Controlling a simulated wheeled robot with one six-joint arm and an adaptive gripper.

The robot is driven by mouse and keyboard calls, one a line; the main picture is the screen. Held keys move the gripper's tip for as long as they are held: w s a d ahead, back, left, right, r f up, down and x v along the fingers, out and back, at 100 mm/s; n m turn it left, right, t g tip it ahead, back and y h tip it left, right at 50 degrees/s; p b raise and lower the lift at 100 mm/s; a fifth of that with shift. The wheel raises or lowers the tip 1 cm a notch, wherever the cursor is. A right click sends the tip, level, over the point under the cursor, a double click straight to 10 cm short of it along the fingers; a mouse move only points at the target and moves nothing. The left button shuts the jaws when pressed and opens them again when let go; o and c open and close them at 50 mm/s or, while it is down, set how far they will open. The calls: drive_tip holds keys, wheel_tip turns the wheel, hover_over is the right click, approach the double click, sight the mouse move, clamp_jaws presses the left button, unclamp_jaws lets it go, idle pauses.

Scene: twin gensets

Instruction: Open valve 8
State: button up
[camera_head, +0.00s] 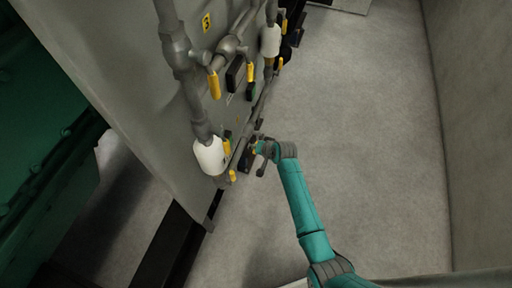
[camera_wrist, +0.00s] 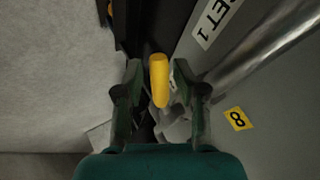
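Valve 8's yellow handle (camera_wrist: 159,82) is in the middle of the wrist view, with the grey valve body partly visible behind it. A yellow label with a black 8 (camera_wrist: 237,118) is on the grey panel to its right. My gripper (camera_wrist: 160,85) is open, with one dark green finger on each side of the handle. Gaps show between the handle and both fingers. In the head view my gripper (camera_head: 257,148) is close to the low pipework at the panel's face. I cannot clearly pick out valve 8's handle there.
The grey panel (camera_head: 120,60) carries pipes, several yellow-handled valves and a yellow 3 label (camera_head: 206,22). A white cylinder (camera_head: 209,156) is left of my gripper. A metal pipe (camera_wrist: 265,45) and a SET 1 label (camera_wrist: 217,18) are right of the handle. Open floor (camera_head: 360,130) lies right.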

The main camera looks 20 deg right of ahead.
drive_tip(key=v, duration=0.8)
idle(0.4)
